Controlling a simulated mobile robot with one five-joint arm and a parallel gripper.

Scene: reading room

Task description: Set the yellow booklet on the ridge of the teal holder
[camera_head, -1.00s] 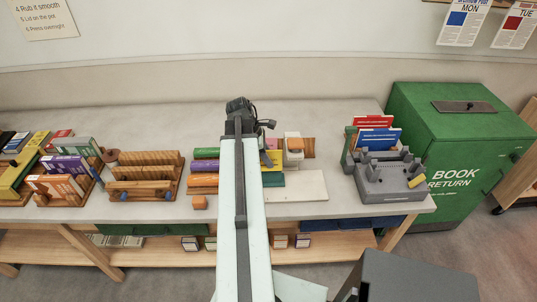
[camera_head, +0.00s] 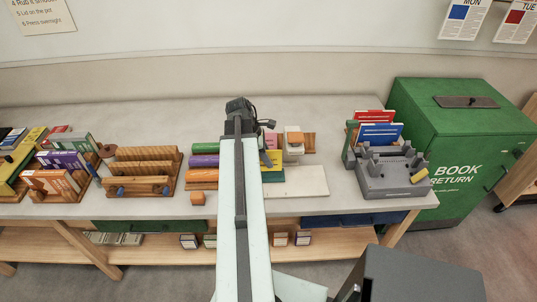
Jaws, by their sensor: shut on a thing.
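My gripper (camera_head: 266,158) is mostly hidden behind my own forearm, over the middle of the table. One dark grey finger shows to the right of the arm. The gripper is shut on the yellow booklet (camera_head: 273,166), of which only a small part shows at the finger. The teal holder (camera_head: 274,176) shows as a narrow strip right below the yellow in the picture. My arm hides its left part. I cannot tell whether the booklet touches the holder's ridge.
A pale board (camera_head: 300,181) lies right of the holder. An orange block (camera_head: 197,198) and coloured rolls (camera_head: 205,160) are left of my arm. A wooden slotted rack (camera_head: 142,170) stands further left. A grey holder (camera_head: 390,178) and a green book return box (camera_head: 455,150) are at right.

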